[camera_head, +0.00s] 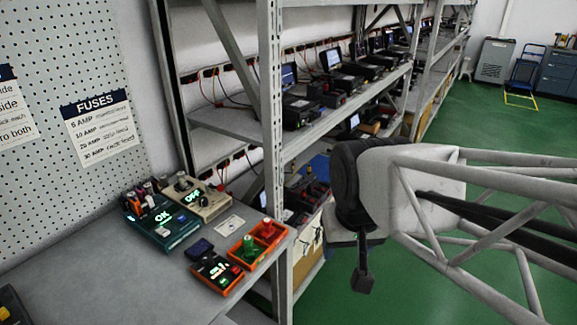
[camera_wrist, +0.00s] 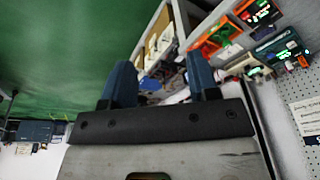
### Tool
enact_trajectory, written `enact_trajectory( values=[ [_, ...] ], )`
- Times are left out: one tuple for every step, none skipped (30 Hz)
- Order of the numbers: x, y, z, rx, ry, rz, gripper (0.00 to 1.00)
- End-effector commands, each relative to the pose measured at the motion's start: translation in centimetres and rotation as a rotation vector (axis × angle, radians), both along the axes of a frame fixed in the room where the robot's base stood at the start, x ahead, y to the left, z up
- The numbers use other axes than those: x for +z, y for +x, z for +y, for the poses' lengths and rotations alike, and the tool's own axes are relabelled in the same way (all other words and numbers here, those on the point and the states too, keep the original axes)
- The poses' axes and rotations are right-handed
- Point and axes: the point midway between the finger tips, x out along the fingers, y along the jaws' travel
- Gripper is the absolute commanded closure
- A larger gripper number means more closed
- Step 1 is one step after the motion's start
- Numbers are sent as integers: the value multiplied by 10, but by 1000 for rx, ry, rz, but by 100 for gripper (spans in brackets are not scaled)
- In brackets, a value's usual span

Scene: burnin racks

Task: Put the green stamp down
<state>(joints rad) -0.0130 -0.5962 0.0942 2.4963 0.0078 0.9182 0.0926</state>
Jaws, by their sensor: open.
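The green stamp (camera_head: 250,249) stands in an orange tray (camera_head: 236,263) at the front right of the grey bench. A red stamp (camera_head: 267,228) stands in the tray section beside it. My gripper (camera_head: 363,272) hangs in the air to the right of the bench, past the shelf post and well apart from the stamps. In the wrist view my gripper (camera_wrist: 160,75) has its two blue fingers spread with nothing held between them.
A teal device (camera_head: 162,226) reading OK and a beige device (camera_head: 199,200) stand behind the trays. An orange device with buttons (camera_head: 217,273) and a white card (camera_head: 230,225) lie close by. A grey shelf post (camera_head: 273,130) rises between bench and arm. The bench's front left is mostly bare.

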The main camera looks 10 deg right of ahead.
Motion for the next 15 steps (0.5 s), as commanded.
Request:
enact_trajectory(
  values=[
    [0,-9,-3,16,-10,-2,45],
    [1,-12,-5,26,-17,-2,45],
    [1,-16,-7,37,-22,-4,45],
    [1,-19,-7,43,-26,-4,45],
    [1,-21,-8,49,-29,-4,45],
    [1,-23,-9,55,-32,-3,45],
    [1,-24,-9,58,-33,-3,45],
    [0,-24,-9,60,-34,-3,45],
    [0,-25,-9,61,-35,-3,45],
    [0,-25,-9,62,-35,-3,45],
    [0,-25,-9,62,-35,-3,45],
    [0,-25,-9,61,-35,-3,45],
    [0,-25,-9,61,-35,-3,45],
    [0,-24,-9,61,-35,-3,45],
    [0,-24,-9,61,-35,-3,45]
  ],
)
